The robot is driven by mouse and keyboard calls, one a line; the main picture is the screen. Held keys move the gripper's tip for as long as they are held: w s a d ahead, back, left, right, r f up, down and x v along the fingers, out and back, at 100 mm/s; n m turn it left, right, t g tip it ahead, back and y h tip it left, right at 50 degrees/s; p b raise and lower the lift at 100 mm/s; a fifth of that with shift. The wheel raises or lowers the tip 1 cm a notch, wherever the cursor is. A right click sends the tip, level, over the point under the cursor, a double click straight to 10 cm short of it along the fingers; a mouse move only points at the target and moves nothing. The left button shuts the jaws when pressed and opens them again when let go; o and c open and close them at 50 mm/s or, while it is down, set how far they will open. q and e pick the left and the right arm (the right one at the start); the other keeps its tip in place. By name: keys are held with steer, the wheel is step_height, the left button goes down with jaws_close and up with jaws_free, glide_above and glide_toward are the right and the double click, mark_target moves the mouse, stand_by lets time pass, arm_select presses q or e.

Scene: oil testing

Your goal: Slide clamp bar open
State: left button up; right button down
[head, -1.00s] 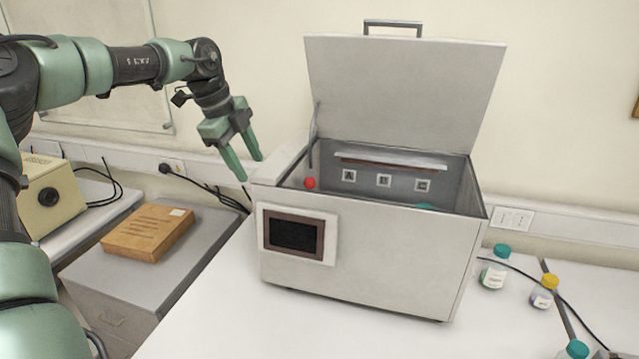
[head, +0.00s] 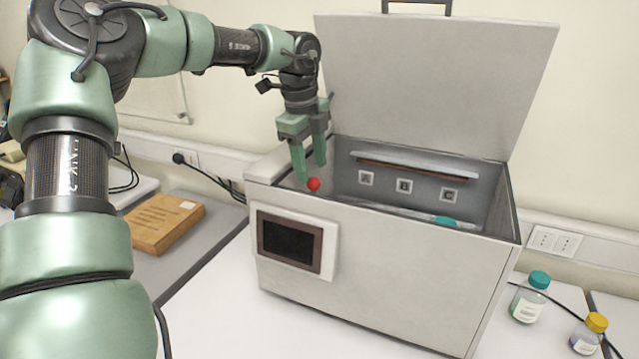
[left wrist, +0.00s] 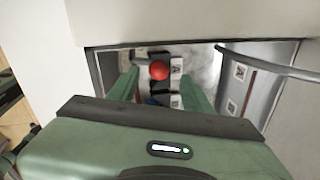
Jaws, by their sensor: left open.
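The red ball-shaped knob (head: 313,184), likely on the clamp bar, sits inside the left end of the open grey box (head: 400,265). It also shows in the left wrist view (left wrist: 159,70), between and beyond my fingers. My left gripper (head: 311,172) is open and points down over the box's left end, just above and beside the knob. I cannot tell whether a finger touches it. A pale bar with a teal part (head: 445,220) lies inside along the front wall. The rest of the clamp bar is hidden by the front wall. My right gripper is not in view.
The box lid (head: 435,90) stands raised behind the opening. Markers A, B and C line the inner back wall below a pale rail (head: 415,163). Bottles with teal (head: 528,298) and yellow (head: 588,333) caps stand at right.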

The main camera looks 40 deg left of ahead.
mark_target(312, 178)
arm_select(q)
steer(key=f, duration=0.1)
steer(key=f+p, duration=0.1)
steer(key=f, duration=0.3)
steer(key=shift+w+a+p, duration=0.15)
steer(key=shift+w+p, duration=0.15)
steer(key=shift+p, duration=0.05)
steer(key=shift+w+f, duration=0.15)
steer(key=shift+f, duration=0.3)
steer(key=shift+c, duration=0.9)
jaws_close()
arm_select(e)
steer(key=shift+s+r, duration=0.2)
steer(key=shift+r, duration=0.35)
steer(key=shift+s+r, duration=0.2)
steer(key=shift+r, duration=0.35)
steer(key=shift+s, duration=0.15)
